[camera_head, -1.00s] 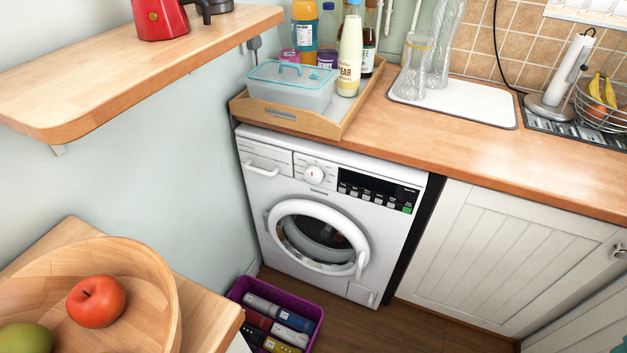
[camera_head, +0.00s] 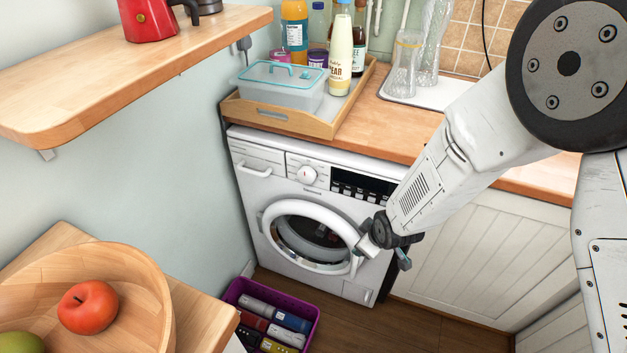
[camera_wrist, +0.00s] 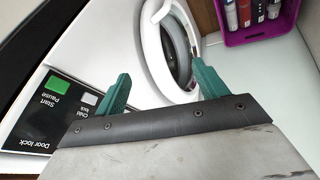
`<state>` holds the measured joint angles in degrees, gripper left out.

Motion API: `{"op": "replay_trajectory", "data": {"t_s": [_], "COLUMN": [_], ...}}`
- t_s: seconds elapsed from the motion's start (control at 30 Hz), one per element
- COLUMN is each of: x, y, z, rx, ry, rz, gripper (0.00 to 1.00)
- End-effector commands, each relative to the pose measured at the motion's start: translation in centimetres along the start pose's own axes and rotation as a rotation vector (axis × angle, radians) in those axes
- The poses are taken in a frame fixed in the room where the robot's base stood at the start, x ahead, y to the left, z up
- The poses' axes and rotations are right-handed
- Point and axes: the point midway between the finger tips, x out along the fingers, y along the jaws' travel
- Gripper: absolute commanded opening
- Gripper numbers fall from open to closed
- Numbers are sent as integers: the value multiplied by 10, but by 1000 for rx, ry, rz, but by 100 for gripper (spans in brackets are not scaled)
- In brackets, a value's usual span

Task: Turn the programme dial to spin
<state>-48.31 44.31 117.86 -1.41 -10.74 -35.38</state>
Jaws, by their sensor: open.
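The programme dial (camera_head: 307,174) is a round white knob with a small red mark on the upper front of the white washing machine (camera_head: 270,180). Its label positions are too small to read. My gripper (camera_head: 404,259) is in front of the machine's right side, below and to the right of the dial and apart from it. In the wrist view my gripper (camera_wrist: 161,68) has its two teal fingers spread with nothing between them. That view shows the black panel (camera_wrist: 50,110) with a green Start/Pause button (camera_wrist: 59,84), but not the dial.
The round door (camera_head: 310,236) is shut, its white rim near my gripper. A wooden worktop with a tray (camera_head: 285,122) of bottles and a tub overhangs the machine. A purple basket (camera_head: 233,291) stands on the floor. A wall shelf (camera_head: 130,75) and fruit bowl (camera_head: 130,275) are at left.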

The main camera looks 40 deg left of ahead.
Motion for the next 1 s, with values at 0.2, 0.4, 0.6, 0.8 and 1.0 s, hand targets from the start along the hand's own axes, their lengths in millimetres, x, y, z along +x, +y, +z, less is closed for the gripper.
{"op": "replay_trajectory", "data": {"t_s": [0.2,0.4,0.6,0.8,1.0], "x": [92,89,35,26,37], "y": [-51,-41,-14,-7,6], "z": [-63,-123,-164,-174,-200], "rx": [-363,-605,-722,-773,-771], "ry": [333,628,771,772,773], "rz": [209,583,911,993,992], "gripper": [72,72,72,72,72]}}
